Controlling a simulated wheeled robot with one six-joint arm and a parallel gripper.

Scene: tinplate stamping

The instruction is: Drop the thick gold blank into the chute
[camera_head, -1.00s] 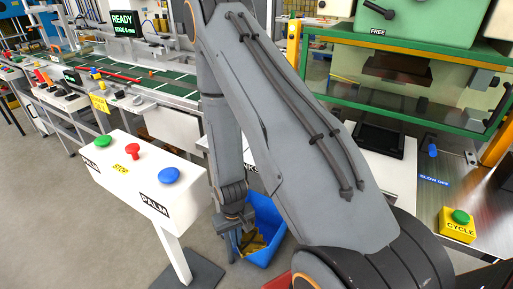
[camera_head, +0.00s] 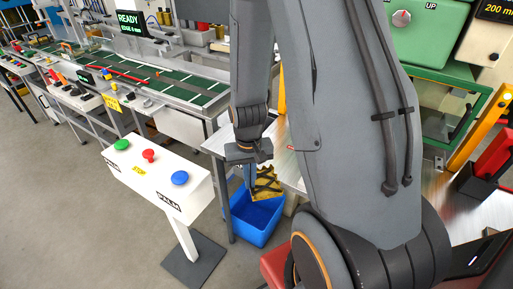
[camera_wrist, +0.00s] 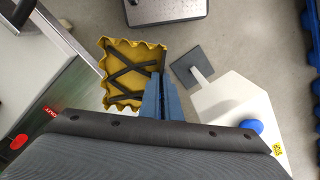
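A gold plate-like piece (camera_head: 268,184) with a wavy rim and dark crossed bands hangs at my gripper (camera_head: 250,180) in the head view, above the blue bin. In the wrist view the gold piece (camera_wrist: 120,58) lies left of the blue fingers of my gripper (camera_wrist: 160,98). The fingers are closed on its right edge. I cannot tell its thickness. The blue bin (camera_head: 245,232) stands on the floor below; its visible inside is plain blue. I cannot make out a chute in either view.
A white button stand (camera_head: 160,185) with green, red and blue buttons stands left of my gripper. A metal-topped table (camera_head: 218,145) is just behind my gripper. A green-framed machine (camera_head: 465,85) stands at right. A green conveyor (camera_head: 150,75) runs at the back left.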

